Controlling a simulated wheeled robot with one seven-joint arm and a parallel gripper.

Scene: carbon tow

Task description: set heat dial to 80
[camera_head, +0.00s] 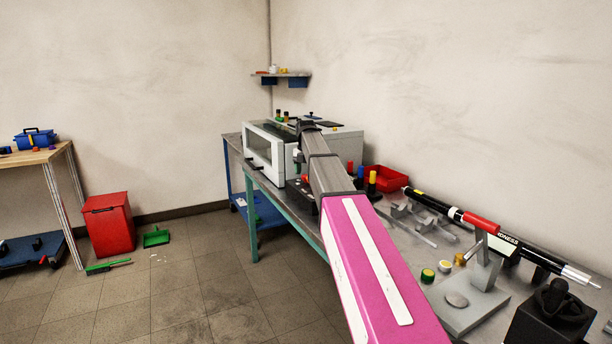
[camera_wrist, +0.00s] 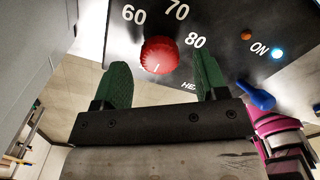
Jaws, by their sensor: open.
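The red heat dial (camera_wrist: 160,55) sits on a dark panel (camera_wrist: 225,22) in the wrist view, with 60, 70 and 80 printed around its upper side. My gripper (camera_wrist: 163,66) is open, with one green-padded finger to the left of the dial and one to the right. The fingers look apart from the dial; how near they are in depth is unclear. In the head view my arm hides most of the panel and the gripper.
A lit light (camera_wrist: 277,53) marked ON, an orange button (camera_wrist: 246,35) and a blue knob-ended lever (camera_wrist: 257,96) are right of the dial. A white oven-like box (camera_head: 265,150) stands at the bench's far end. A red tray (camera_head: 385,177) and a torch-like tool (camera_head: 480,222) lie right of my arm.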

